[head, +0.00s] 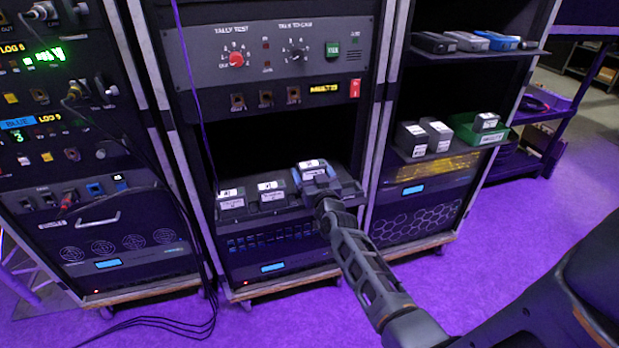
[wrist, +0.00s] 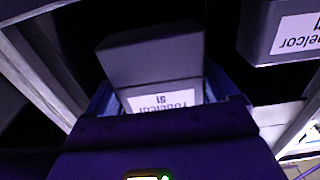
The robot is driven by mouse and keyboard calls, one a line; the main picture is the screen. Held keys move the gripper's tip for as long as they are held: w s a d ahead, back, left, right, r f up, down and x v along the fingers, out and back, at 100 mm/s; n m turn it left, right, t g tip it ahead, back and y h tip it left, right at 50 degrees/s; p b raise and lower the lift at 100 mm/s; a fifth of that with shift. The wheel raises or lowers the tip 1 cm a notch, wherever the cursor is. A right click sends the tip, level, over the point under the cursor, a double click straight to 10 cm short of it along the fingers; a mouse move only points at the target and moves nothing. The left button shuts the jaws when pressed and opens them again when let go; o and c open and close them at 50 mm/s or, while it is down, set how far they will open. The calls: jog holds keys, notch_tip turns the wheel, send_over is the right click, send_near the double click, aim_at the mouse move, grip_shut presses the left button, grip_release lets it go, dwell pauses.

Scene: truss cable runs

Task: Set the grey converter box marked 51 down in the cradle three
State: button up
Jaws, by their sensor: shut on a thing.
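The grey converter box marked 51 (wrist: 152,58) fills the middle of the wrist view, its white label upside down. My gripper (wrist: 165,92) is shut on it, a blue finger at each side. In the head view my gripper (head: 314,178) holds this box (head: 311,166) over the right end of the low shelf in the middle rack. A dark cradle (head: 347,190) shows there, partly hidden by my gripper and the box. The box sits a little higher than its neighbours; I cannot tell whether it touches the cradle.
Two labelled grey boxes, one at the left (head: 231,203) and one in the middle (head: 271,194), stand on the same shelf. A neighbouring box (wrist: 283,35) is close in the wrist view. The right rack holds more boxes (head: 412,140) and a green tray (head: 465,131). A purple cable (head: 190,85) hangs at the left.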

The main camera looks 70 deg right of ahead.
jog(key=shift+w+a+f, duration=0.2)
jog(key=shift+w+f, duration=0.1)
notch_tip(320, 180, down, 4)
jog(key=b, duration=0.3)
jog(key=shift+f, duration=0.1)
jog(key=o, duration=1)
